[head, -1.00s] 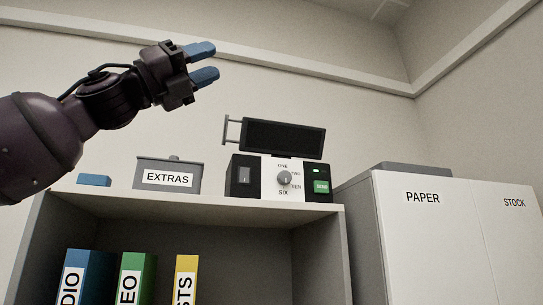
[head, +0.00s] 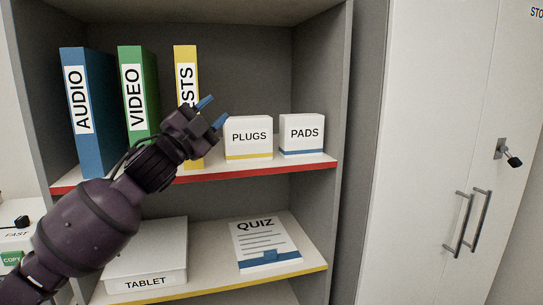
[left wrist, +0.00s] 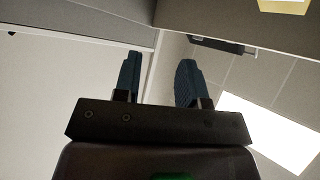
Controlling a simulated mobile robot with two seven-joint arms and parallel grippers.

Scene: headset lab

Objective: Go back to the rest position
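My left gripper (head: 213,112) is raised in front of the bookshelf in the head view, before the yellow binder and to the left of the PLUGS box. Its two blue fingers are apart with nothing between them. In the left wrist view the fingers (left wrist: 158,80) also stand apart and empty, with wall, ceiling and a shelf edge beyond. My right gripper is in neither view.
The red-edged shelf (head: 200,176) holds AUDIO (head: 88,110), VIDEO (head: 137,95) and yellow (head: 184,65) binders, PLUGS (head: 248,137) and PADS (head: 301,134) boxes. Below are a TABLET box (head: 147,250) and QUIZ sheet (head: 264,243). A handled cabinet (head: 430,120) stands right.

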